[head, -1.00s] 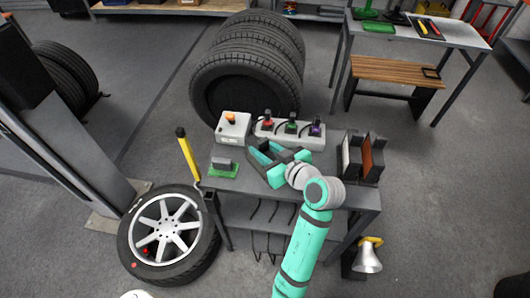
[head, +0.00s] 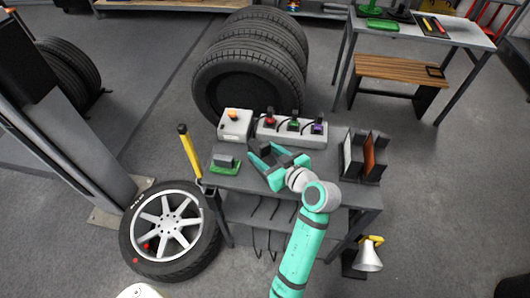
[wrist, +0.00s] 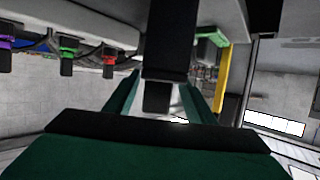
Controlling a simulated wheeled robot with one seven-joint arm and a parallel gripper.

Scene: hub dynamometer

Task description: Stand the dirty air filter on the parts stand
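A brown-orange panel (head: 369,154), which looks like the dirty air filter, stands upright in a dark slotted rack (head: 373,176) on the right of the small grey workbench. A white panel (head: 347,158) stands beside it. My gripper (head: 279,152) is left of the rack, low over the bench, with its teal fingers spread. A dark block (head: 263,147) shows between the fingers. It also shows in the wrist view (wrist: 167,45), between the finger tips (wrist: 164,78); a firm grip on it is not visible. I cannot tell which thing is the parts stand.
A grey box with an orange knob (head: 236,124) and a socket strip (head: 292,133) line the bench's back edge. A green-based block (head: 225,163) sits left of my gripper. Tyres (head: 250,75) stand behind. A second table (head: 465,32) and wooden-topped bench (head: 400,69) are back right.

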